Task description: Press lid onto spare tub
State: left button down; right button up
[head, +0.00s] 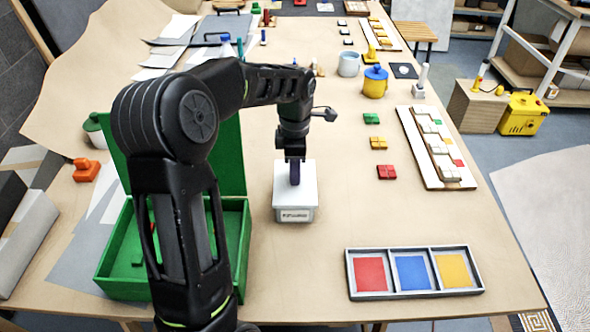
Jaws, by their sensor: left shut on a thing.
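The spare tub (294,214) is a small white box with a printed label on its front, standing on the table in the middle of the head view. A white lid (308,178) lies level over its top; I cannot tell whether it is fully seated or a small gap is left. My left gripper (295,181) points straight down at the middle of the lid and is shut on the lid, probably by a grip part on top. The dark fingers hide what they hold. My right gripper is not in view.
An open green box (240,235) stands left of the tub, partly behind my left arm. A tray with red, blue and yellow panels (389,290) lies at the front right. Several coloured tiles (387,172) lie right of the tub. The table between tub and tiles is clear.

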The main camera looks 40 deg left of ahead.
pick_arm(q)
jog(key=c, duration=1.1)
grip_release()
jog(key=shift+c, duration=0.2)
jog(key=shift+o, duration=0.2)
jog(key=o, duration=0.4)
jog(key=shift+o, duration=0.2)
jog(key=shift+r, duration=0.15)
jog(key=shift+r+p, duration=1.75)
jog(key=shift+r, duration=1.65)
